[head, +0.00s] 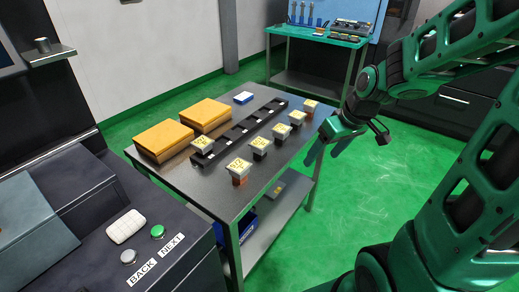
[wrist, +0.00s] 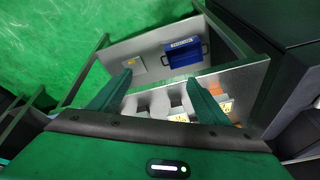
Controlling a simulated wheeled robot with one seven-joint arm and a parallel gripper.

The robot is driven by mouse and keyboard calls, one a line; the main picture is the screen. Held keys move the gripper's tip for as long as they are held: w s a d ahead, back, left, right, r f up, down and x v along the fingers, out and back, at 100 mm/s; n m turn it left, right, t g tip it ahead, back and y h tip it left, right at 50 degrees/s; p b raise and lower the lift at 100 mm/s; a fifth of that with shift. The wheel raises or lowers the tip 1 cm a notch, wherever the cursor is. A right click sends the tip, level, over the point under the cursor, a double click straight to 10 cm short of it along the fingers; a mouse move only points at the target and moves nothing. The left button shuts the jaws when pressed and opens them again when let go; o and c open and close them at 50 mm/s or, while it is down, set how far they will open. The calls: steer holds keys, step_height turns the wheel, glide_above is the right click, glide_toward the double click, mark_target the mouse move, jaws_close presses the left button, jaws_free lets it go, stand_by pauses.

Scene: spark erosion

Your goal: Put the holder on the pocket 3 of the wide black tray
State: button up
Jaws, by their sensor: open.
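The wide black tray (head: 240,131) is a long rack of pockets with small white labels, lying across the table. One holder (head: 202,145) with a pale yellow top sits at its near left end. Several similar holders stand in a row right of the tray: the nearest (head: 238,167) and the farthest (head: 310,105) have orange-brown lower parts, while a middle one (head: 261,147) looks dark below. My gripper (head: 325,152) is open and empty beyond the table's right edge, apart from the holders. In the wrist view its fingers (wrist: 158,80) spread above some holders, partly hidden by the gripper body. Pocket numbers are unreadable.
Two yellow-orange boxes (head: 163,142) and a small blue-and-white box (head: 243,97) lie left of the tray. A blue bin (wrist: 184,54) sits on the lower shelf. A control panel with buttons (head: 158,231) stands at near left. Green floor right of the table is clear.

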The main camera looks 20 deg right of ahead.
mark_target(260, 143)
steer(key=w+a+f+n+t+y, duration=0.1)
steer(key=w+a+f, duration=0.1)
steer(key=w+a, duration=0.2)
steer(key=w+a+f+n+t+y, duration=0.1)
steer(key=w+a, duration=0.3)
steer(key=w, duration=0.4)
steer(key=w+a+f+n+t+y, duration=0.1)
steer(key=w+a+f+n, duration=0.2)
steer(key=w+a, duration=0.1)
steer(key=shift+w+t+y, duration=0.3)
steer(key=shift+w+y, duration=0.1)
steer(key=shift+w, duration=0.5)
steer(key=shift+x, duration=3.05)
steer(key=shift+w+d, duration=0.15)
steer(key=shift+r, duration=0.1)
steer(key=c, duration=1.5)
